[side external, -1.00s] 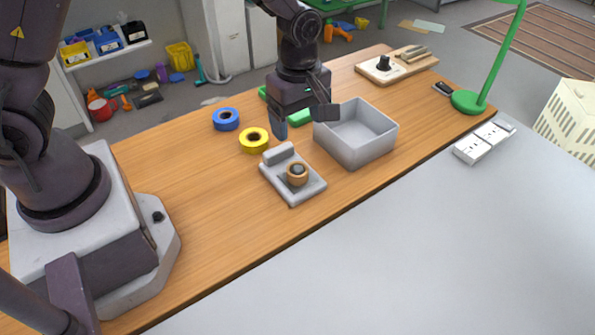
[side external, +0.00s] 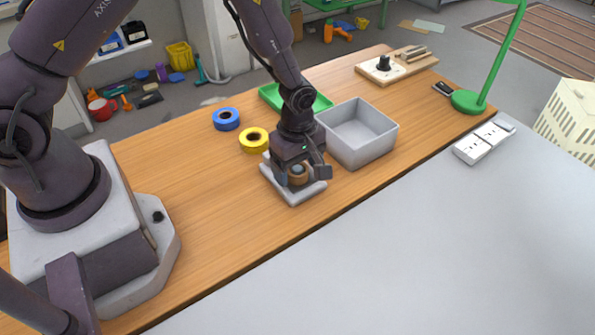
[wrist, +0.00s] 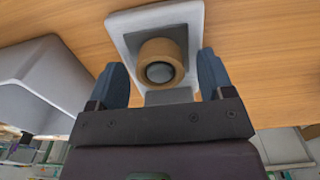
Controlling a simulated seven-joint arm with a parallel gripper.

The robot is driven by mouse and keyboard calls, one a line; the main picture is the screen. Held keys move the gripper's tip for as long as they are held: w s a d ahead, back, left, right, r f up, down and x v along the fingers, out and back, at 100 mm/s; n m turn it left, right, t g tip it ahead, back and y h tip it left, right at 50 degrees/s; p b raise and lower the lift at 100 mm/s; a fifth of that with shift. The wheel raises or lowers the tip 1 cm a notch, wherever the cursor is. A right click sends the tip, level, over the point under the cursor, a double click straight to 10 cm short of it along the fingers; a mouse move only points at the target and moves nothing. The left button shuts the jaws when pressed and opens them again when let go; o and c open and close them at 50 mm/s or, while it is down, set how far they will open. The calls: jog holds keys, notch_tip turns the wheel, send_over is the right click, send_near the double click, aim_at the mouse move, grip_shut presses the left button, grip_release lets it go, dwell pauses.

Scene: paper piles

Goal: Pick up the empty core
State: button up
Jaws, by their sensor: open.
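The empty core is a small tan ring (side external: 297,174) on the grey-white dispenser (side external: 294,198), around its round hub. In the wrist view the core (wrist: 161,54) shows its open hole with the grey hub inside, and the dispenser plate (wrist: 193,14) lies under it. My gripper (side external: 299,175) is low over the dispenser, its fingers open. In the wrist view the blue-grey fingertips (wrist: 163,72) stand on either side of the core, with gaps visible between them and it. My gripper hides part of the dispenser in the side view.
A grey open bin (side external: 381,146) stands close to the right of my gripper. A yellow tape roll (side external: 244,143) and a blue tape roll (side external: 218,123) lie to the left. A green tray (side external: 270,93) is behind. The table front left is clear.

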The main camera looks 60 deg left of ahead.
jog(key=c, duration=1)
jog(key=shift+r, duration=0.1)
